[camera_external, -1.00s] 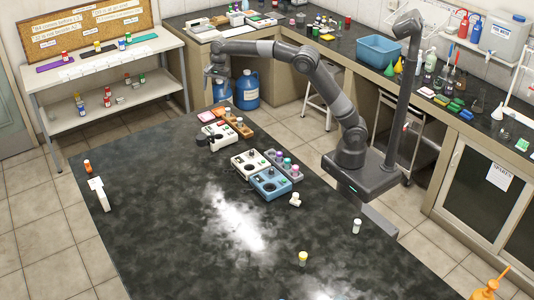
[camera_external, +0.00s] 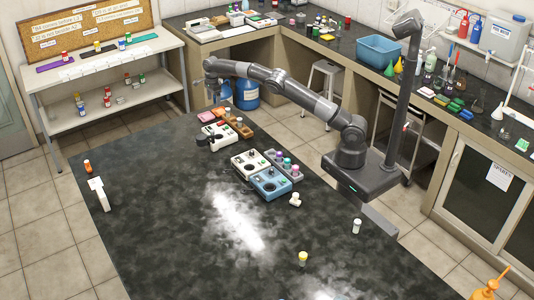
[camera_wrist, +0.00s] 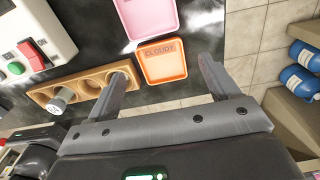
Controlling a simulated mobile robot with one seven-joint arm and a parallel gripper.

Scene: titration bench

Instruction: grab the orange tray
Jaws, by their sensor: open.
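The orange tray (camera_wrist: 165,62) lies flat on the dark table in the wrist view, a shallow square with lettering that seems to read "CLOUDY". In the outside view it is a small orange patch (camera_external: 219,111) near the table's far edge. My gripper (camera_wrist: 163,70) is open and empty, its two fingers apart on the left and right of the tray in the picture. The gripper (camera_external: 212,94) appears above the table's far edge in the outside view. I cannot tell the exact height of the fingertips over the tray.
A pink tray (camera_wrist: 146,17) lies just beyond the orange one. A wooden rack (camera_wrist: 83,87) with a capped vial stands close by the left finger. A white device (camera_wrist: 32,40) with red and green buttons stands left. The table edge and floor lie to the right.

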